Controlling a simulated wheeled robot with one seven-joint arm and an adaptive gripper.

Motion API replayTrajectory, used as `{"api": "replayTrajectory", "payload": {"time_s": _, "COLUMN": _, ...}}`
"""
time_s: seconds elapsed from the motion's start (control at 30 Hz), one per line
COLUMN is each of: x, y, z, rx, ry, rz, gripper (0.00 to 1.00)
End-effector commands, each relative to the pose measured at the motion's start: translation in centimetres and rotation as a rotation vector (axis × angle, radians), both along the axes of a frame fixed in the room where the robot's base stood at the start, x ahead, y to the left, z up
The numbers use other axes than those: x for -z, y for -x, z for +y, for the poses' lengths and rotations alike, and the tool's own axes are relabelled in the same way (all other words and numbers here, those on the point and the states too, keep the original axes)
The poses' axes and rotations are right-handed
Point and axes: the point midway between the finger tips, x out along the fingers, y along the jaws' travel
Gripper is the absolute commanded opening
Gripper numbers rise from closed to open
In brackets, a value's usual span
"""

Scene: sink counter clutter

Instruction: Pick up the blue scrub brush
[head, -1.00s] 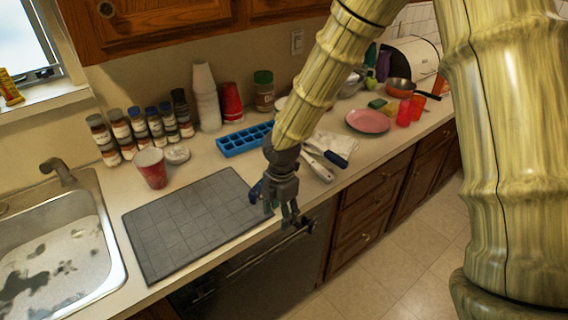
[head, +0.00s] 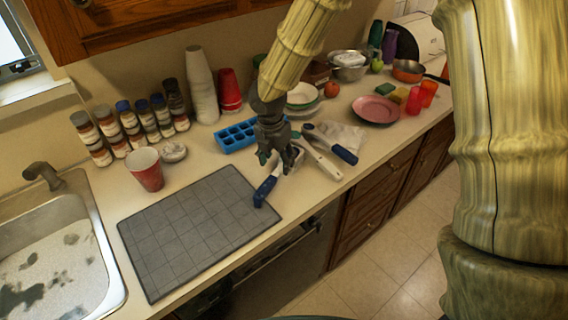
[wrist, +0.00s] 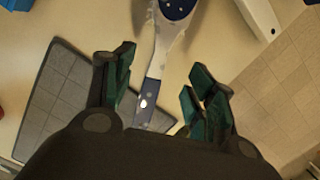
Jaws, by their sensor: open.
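The blue scrub brush (head: 265,191) lies on the counter at the right edge of the dark grey mat, partly hidden by my gripper in the head view. In the wrist view the brush (wrist: 167,42) runs up and away from between the fingers, with a pale shaft, a blue part near the fingers and a blue patch at the far end. My gripper (head: 287,169) is open above it, with nothing held. In the wrist view its green-tipped fingers (wrist: 158,92) stand on either side of the brush, apart from it. Their height above it is hard to tell.
The dark grey mat (head: 190,235) lies left of the brush. A white-handled tool (head: 323,163) and a dark blue-handled tool (head: 340,152) lie close on the right. A blue ice tray (head: 235,136) is behind. The counter's front edge is near.

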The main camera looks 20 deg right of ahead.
Motion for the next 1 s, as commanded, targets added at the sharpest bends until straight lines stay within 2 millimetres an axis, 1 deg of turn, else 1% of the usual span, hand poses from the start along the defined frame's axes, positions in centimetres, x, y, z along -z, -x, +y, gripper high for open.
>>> {"api": "replayTrajectory", "payload": {"time_s": 0.1, "x": 0.9, "y": 0.0, "z": 0.0, "rx": -0.001, "ry": 0.001, "rz": 0.002, "gripper": 0.56}}
{"api": "replayTrajectory", "payload": {"time_s": 0.37, "x": 1.9, "y": -0.2, "z": -0.1, "rx": -0.002, "ry": 0.000, "rz": 0.003, "gripper": 0.56}}
{"api": "replayTrajectory", "payload": {"time_s": 0.73, "x": 5.5, "y": -0.8, "z": -0.6, "rx": -0.004, "ry": 0.001, "rz": 0.001, "gripper": 0.56}}
{"api": "replayTrajectory", "payload": {"time_s": 0.83, "x": 6.1, "y": -0.9, "z": -0.6, "rx": -0.005, "ry": 0.001, "rz": 0.000, "gripper": 0.56}}
{"api": "replayTrajectory", "payload": {"time_s": 1.0, "x": 6.3, "y": -1.0, "z": -0.7, "rx": -0.004, "ry": 0.000, "rz": -0.002, "gripper": 0.56}}
